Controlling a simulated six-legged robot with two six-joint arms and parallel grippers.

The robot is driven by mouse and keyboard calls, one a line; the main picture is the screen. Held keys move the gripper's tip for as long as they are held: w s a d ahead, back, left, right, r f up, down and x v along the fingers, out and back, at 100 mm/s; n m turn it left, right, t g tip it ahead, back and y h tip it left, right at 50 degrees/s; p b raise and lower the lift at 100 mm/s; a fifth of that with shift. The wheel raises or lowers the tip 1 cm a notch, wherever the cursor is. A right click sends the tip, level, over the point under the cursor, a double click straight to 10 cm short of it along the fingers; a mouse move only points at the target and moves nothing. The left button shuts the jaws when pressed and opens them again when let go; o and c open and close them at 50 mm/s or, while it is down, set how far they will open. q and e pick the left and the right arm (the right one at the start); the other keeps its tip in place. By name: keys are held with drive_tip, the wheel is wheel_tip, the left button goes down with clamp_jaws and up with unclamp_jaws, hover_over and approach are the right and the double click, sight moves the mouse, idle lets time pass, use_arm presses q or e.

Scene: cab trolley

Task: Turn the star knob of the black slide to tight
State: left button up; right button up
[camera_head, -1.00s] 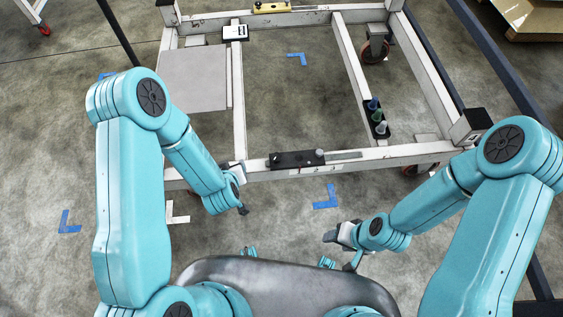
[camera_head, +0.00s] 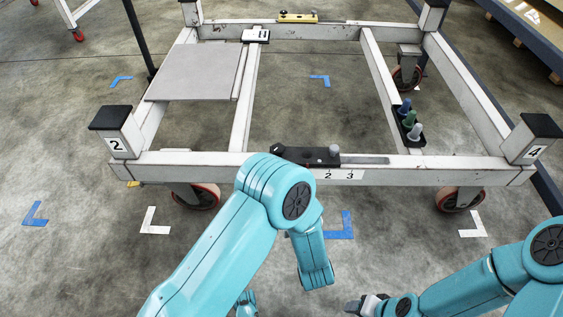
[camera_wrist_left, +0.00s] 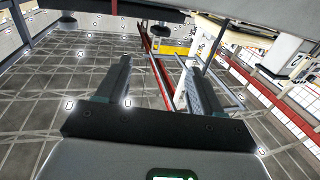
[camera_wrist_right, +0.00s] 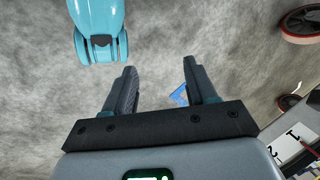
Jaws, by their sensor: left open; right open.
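The black slide (camera_head: 300,155) lies on the trolley's front beam, partly covered at its lower left by my left arm. A grey knob (camera_head: 334,151) stands at its right end, above the marks 2 and 3. I cannot tell its star shape or how tight it is. My left gripper's fingers are hidden in the head view; in the left wrist view the left gripper (camera_wrist_left: 158,90) is open with nothing between its fingers. My right gripper (camera_wrist_right: 162,88) is open and empty in the right wrist view, over the floor; in the head view it is low, in front of the trolley.
The white trolley frame (camera_head: 420,177) stands on casters (camera_head: 460,198). A grey panel (camera_head: 195,73) lies at its left. A black holder (camera_head: 417,140) with several coloured pegs is at the right. A yellow level-like piece (camera_head: 297,17) sits on the back beam.

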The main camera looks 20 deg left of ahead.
sight(280, 153)
use_arm(q)
drive_tip(key=b+x, duration=0.4)
drive_tip(key=x, duration=1.1)
drive_tip(key=shift+f+b, duration=0.1)
drive_tip(key=shift+b, duration=0.3)
drive_tip(key=shift+w+a, duration=0.4)
drive_tip(key=shift+w, duration=0.15)
use_arm(e)
drive_tip(key=w+f+t, duration=0.1)
drive_tip(key=w+f, duration=0.3)
drive_tip(key=f, duration=0.1)
drive_tip(key=shift+w+d+f, duration=0.1)
use_arm(q)
drive_tip(key=c, duration=1)
